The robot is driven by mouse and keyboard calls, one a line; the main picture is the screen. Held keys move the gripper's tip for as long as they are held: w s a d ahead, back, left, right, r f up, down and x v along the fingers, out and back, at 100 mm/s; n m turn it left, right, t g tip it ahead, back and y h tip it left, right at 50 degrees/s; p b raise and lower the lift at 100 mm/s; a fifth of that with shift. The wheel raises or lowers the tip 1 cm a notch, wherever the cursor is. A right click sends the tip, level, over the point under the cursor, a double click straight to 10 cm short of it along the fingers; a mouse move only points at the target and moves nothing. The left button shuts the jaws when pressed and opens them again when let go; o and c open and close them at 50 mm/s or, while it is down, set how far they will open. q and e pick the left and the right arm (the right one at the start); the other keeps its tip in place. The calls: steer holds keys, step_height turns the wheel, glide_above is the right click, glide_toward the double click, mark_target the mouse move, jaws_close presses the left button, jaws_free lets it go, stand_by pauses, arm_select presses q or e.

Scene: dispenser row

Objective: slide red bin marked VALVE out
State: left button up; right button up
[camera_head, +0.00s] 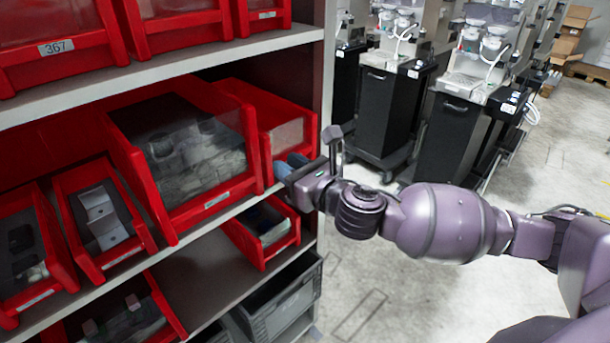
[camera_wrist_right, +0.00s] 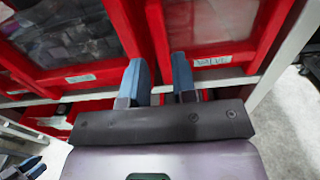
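The red bin marked VALVE (camera_head: 283,142) stands at the right end of the middle shelf, with a clear front window. Its label (camera_wrist_right: 212,62) reads VALVE in the right wrist view. The bin sits on the shelf among its neighbours. My right gripper (camera_head: 283,167) is at the bin's lower front. In the right wrist view its two blue-tipped fingers (camera_wrist_right: 159,82) are apart, near the bin's left front edge, with nothing clearly held between them. Whether they touch the bin, I cannot tell. A small blurred shape (camera_wrist_right: 25,167) at the lower left seems to be my left gripper; its fingers are unclear.
A larger red bin (camera_head: 215,201) stands directly left of the VALVE bin. A smaller red bin (camera_head: 265,240) sits on the shelf below. The shelf post (camera_head: 325,80) rises close to the right. Black carts (camera_head: 385,105) stand beyond; the floor in front is open.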

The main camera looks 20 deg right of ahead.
mark_target(269, 155)
steer(key=shift+x, duration=2.25)
jaws_close()
